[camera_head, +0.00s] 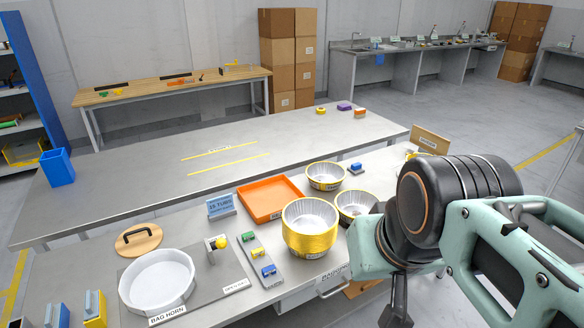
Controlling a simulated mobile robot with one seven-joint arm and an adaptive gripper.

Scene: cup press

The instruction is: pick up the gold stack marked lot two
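Three gold foil cup stacks with silver insides stand on the near bench. The tallest gold stack (309,240) is in the middle, a shorter gold stack (326,184) is behind it, and another gold stack (345,215) is to its right, partly hidden by my arm.
An orange tray (292,207) lies left of the stacks. A strip of coloured blocks (257,252), a round white bag horn (150,300) and a blue sign (221,206) stand further left. The long grey table (130,170) behind is mostly clear.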

